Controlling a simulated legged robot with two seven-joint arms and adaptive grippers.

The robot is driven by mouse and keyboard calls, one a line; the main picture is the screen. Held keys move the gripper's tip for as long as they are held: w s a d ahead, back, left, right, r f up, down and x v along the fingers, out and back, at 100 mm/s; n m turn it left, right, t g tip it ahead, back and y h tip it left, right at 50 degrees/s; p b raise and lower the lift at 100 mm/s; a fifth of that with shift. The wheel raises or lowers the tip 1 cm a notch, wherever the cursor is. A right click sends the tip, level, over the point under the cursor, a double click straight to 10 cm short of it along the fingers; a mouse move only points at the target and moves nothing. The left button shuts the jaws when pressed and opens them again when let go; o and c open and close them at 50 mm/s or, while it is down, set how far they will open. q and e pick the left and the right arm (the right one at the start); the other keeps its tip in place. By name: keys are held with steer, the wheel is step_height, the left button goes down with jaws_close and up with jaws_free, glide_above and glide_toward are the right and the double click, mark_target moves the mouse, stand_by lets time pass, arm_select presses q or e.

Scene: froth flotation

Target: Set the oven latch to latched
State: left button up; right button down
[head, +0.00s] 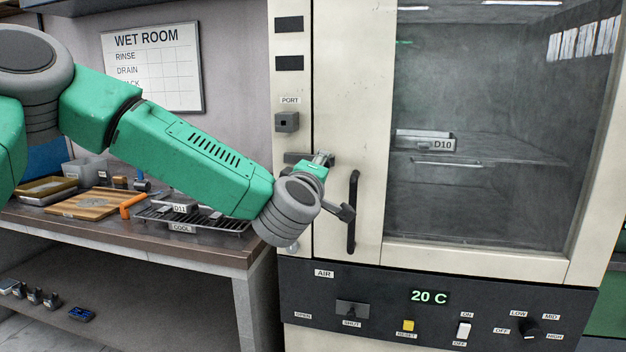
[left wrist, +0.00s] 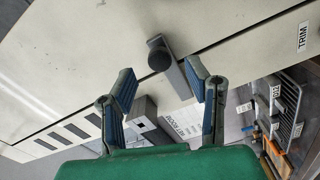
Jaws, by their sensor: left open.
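The oven latch is a grey bar (head: 296,157) on the oven's left side, partly hidden behind my gripper in the head view. In the left wrist view the latch shows as a grey bar with a round black knob (left wrist: 160,55), lying across the seam between door and frame. My left gripper (head: 335,185) is in front of the latch. In the left wrist view its two fingers (left wrist: 158,72) are spread, with the knob ahead of the gap between their tips. I see no clear contact. My right gripper is not in view.
A black vertical door handle (head: 352,225) stands just right of my gripper. The port box (head: 287,122) is above left. The control panel (head: 380,310) with knobs and switches is below. A bench with a cooling rack (head: 215,226) and a wooden board (head: 95,203) lies left.

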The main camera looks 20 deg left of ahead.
arm_select(q)
steer(key=s+d, duration=0.1)
steer(key=s, duration=0.6)
steer(key=shift+s, duration=0.15)
steer(key=s+d+f+m+g+h, duration=0.1)
steer(key=s+f+m+g, duration=0.15)
steer(key=f, duration=0.75)
steer(key=s+d+f+m+g+h, duration=0.2)
steer(key=s+f+m, duration=0.2)
steer(key=f, duration=0.5)
steer(key=s+d+f+m+g+h, duration=0.1)
steer(key=s+f+m+g, duration=0.15)
steer(key=f, duration=0.75)
steer(key=s+a+f+m+g, duration=0.2)
steer(key=s+f, duration=0.4)
steer(key=s, duration=0.3)
steer(key=s+a+f+m+g, duration=0.3)
steer(key=s+f, duration=0.3)
steer(key=s, duration=0.4)
steer(key=s+a+f+m+g+y, duration=0.1)
steer(key=s+a+f+m+g, duration=0.2)
steer(key=s, duration=0.6)
step_height(320, 180, down, 4)
steer(key=shift+s+a+r+g, duration=0.2)
steer(key=shift+s+g, duration=0.1)
steer(key=shift+g, duration=0.8)
